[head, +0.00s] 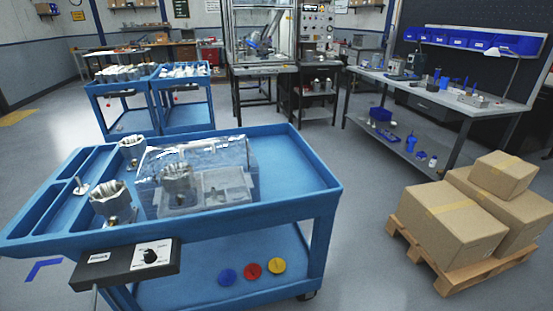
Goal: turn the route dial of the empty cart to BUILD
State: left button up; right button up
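A blue cart (310,165) stands close in front of me. A black box (105,272) on its front left edge carries a black round dial (149,256) on a white label plate. The label's words and the dial's setting are too small to read for sure. This cart's top is not empty: it holds several metal housings (110,203) and a clear cover or bag (215,153) over some of them. Two more blue carts (122,88) (182,83) stand at the back left, both with parts on top; their dials cannot be made out. Neither of my grippers is in view.
Blue, red and yellow discs (251,271) lie on the near cart's lower shelf. Cardboard boxes (450,220) on a wooden pallet (465,275) stand at the right. A workbench (430,98) with blue bins is at the back right. Floor is clear between cart and pallet.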

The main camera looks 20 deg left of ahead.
aim_at(150, 257)
jog(key=u, duration=0.4)
jog(key=j+u, duration=0.1)
jog(key=u, duration=0.65)
jog(key=i+j+u, duration=0.1)
jog(key=u, duration=0.3)
